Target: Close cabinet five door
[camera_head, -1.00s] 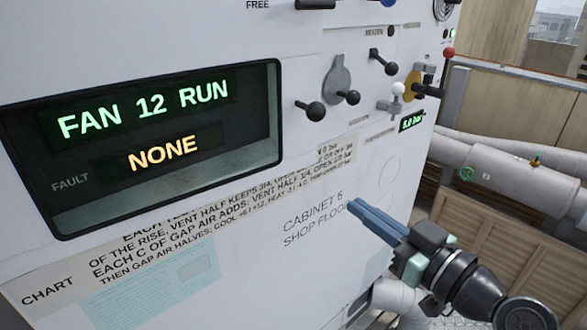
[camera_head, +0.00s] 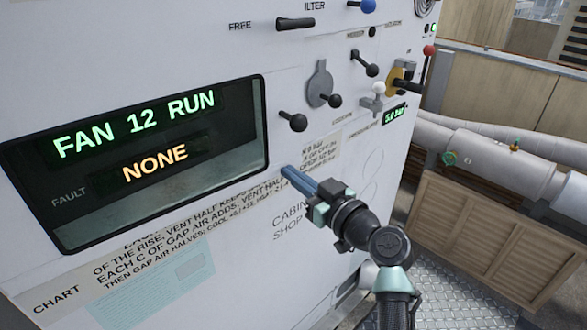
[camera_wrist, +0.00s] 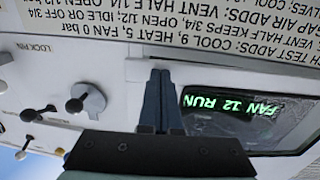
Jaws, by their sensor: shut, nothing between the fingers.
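The white cabinet front (camera_head: 215,40) fills the left and middle of the head view. It carries the lettering "CABINET 5 SHOP FLOOR", now partly covered by my gripper. A dark display window (camera_head: 150,212) on it reads "FAN 12 RUN" and "NONE". My gripper (camera_head: 286,171) has its blue fingers together and empty, by the window's lower right corner. In the wrist view the fingers (camera_wrist: 163,75) point at the white face beside the display (camera_wrist: 235,105), which appears upside down. I cannot tell whether the fingertips touch the face. I cannot make out a door edge or gap for certain.
Black-knobbed levers (camera_head: 293,121) and a grey lock plate (camera_head: 319,84) stick out just above my gripper. A red-knobbed lever (camera_head: 428,52) is at the cabinet's right edge. Pipes (camera_head: 490,150) and a slatted wooden box (camera_head: 480,235) stand at the right.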

